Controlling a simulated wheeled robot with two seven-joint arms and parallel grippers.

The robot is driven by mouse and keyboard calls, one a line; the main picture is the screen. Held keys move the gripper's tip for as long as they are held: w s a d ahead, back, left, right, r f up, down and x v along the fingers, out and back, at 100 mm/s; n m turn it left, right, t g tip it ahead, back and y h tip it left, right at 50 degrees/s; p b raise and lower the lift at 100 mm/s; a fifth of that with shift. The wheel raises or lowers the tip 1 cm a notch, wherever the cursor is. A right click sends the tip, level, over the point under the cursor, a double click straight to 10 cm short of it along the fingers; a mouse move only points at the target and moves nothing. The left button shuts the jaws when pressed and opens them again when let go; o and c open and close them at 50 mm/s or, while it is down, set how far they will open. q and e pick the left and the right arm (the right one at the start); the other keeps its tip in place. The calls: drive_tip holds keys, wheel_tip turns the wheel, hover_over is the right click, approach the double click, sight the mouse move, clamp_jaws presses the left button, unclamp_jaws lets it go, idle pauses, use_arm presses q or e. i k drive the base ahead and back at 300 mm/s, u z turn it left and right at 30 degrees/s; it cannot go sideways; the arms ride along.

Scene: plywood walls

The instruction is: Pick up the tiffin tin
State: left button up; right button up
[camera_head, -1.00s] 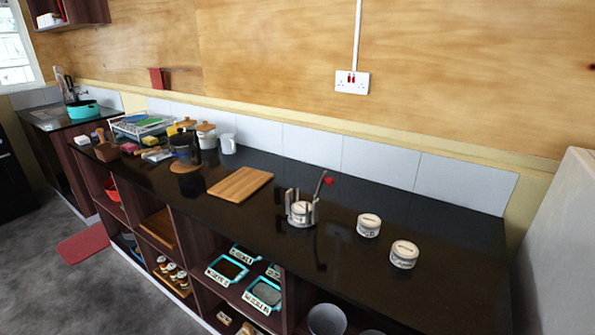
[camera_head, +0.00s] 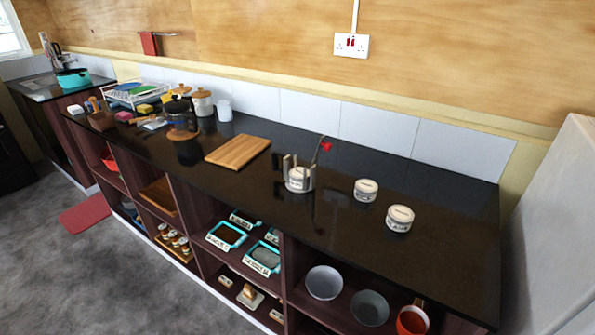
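I cannot tell for sure which thing is the tiffin tin. Three small round whitish tins with dark lettering, too small to read, are on the right half of the black counter (camera_head: 340,248). The left tin (camera_head: 296,184) stands at a grey metal holder (camera_head: 311,177) with upright parts; I cannot tell whether it is inside or in front. The middle tin (camera_head: 366,190) and the right tin (camera_head: 400,218) stand upright and apart. Neither of my grippers shows in the head view.
A wooden board (camera_head: 238,151) lies left of the tins. A thin stem with a red tip (camera_head: 326,147) rises by the holder. Further left are a dark pot (camera_head: 181,116) and a dish rack (camera_head: 135,94). Bowls (camera_head: 324,282) sit on shelves below. The counter's right end is clear.

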sight(366, 190)
drive_tip(key=u, duration=0.15)
drive_tip(key=k, duration=0.2)
drive_tip(key=u, duration=1.05)
drive_tip(key=k, duration=1.15)
drive_tip(key=u, duration=0.8)
drive_tip(key=i, duration=1)
drive_tip(key=z, duration=0.55)
drive_tip(key=i, duration=1.45)
drive_tip(key=z, duration=1.75)
drive_tip(key=i, duration=0.8)
drive_tip(key=u, duration=0.75)
